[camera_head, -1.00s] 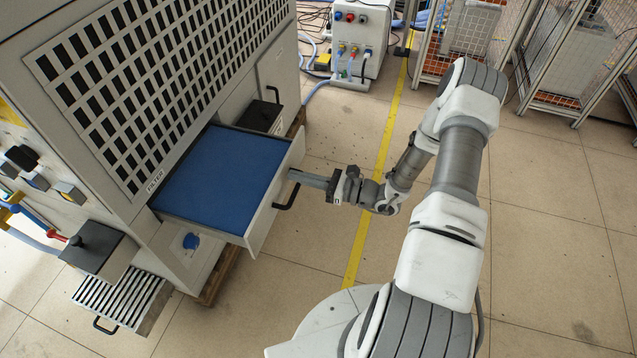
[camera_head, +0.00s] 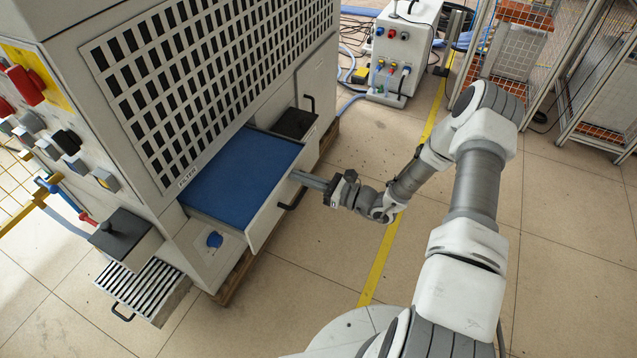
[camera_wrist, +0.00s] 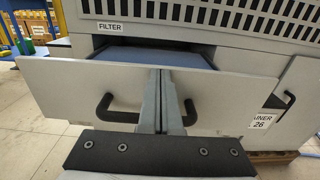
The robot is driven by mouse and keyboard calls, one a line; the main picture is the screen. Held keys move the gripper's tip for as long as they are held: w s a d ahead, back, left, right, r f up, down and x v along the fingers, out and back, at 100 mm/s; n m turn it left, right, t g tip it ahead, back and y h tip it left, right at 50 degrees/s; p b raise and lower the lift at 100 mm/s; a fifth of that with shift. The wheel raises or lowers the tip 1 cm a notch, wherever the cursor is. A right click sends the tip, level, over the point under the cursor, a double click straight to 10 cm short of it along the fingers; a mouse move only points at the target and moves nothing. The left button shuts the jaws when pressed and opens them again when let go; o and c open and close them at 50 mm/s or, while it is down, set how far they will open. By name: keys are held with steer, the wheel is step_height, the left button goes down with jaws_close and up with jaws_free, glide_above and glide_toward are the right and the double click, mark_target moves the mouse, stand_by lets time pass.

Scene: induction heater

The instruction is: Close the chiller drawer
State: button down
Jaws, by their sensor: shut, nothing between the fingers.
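The open drawer (camera_head: 266,222), with a light grey front and a blue inside, sticks out of the grey cabinet in the head view. I take it as the chiller drawer, though no such label is legible. In the wrist view its front panel (camera_wrist: 70,85) spans the picture, with a black handle (camera_wrist: 112,110) partly hidden behind the fingers. My gripper (camera_head: 294,175) is shut and empty, with its fingertips at the drawer front beside the handle (camera_head: 292,199). It also shows in the wrist view (camera_wrist: 165,73), apparently touching the front's upper part.
The cabinet's FILTER grille (camera_head: 190,90) is above the drawer. A lower slatted part with a handle (camera_head: 140,287) sticks out at the lower left. A box with coloured connectors (camera_head: 402,50) and caged racks stand behind.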

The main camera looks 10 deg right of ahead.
mark_target(222, 147)
steer(key=b+x, duration=0.2)
steer(key=x, duration=1.9)
steer(key=shift+f, duration=0.1)
steer(key=shift+w+a+r, duration=0.2)
steer(key=shift+r, duration=0.1)
